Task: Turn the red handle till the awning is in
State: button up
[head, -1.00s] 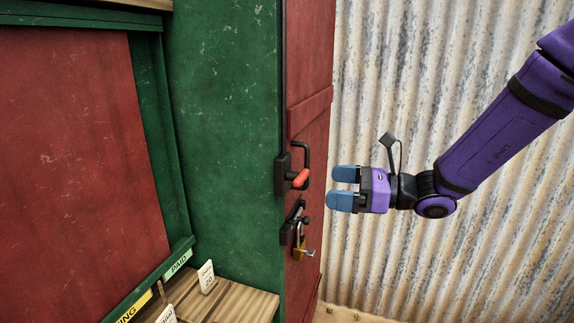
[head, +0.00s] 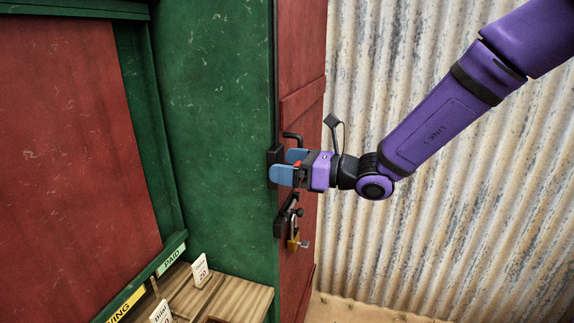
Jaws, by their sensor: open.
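The red handle (head: 297,165) is a small red grip on a black crank, mounted on the red side panel of the green stall. Only a sliver of red shows between my blue fingertips. My gripper (head: 286,170) is open, with its two fingers around the red grip, one on the far side and one on the near side. The black bracket (head: 273,156) of the crank shows just left of the fingers. The awning cannot be made out in this view.
A brass padlock (head: 293,240) hangs on a black hasp just below the handle. A wooden counter (head: 240,300) with small price cards (head: 200,270) is at lower left. A corrugated metal wall (head: 440,230) stands behind my arm.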

jog(key=shift+a, duration=0.15)
jog(key=shift+c, duration=0.2)
jog(key=c, duration=0.7)
jog(key=shift+n, duration=0.4)
jog(key=o, duration=0.7)
jog(key=shift+o, duration=0.2)
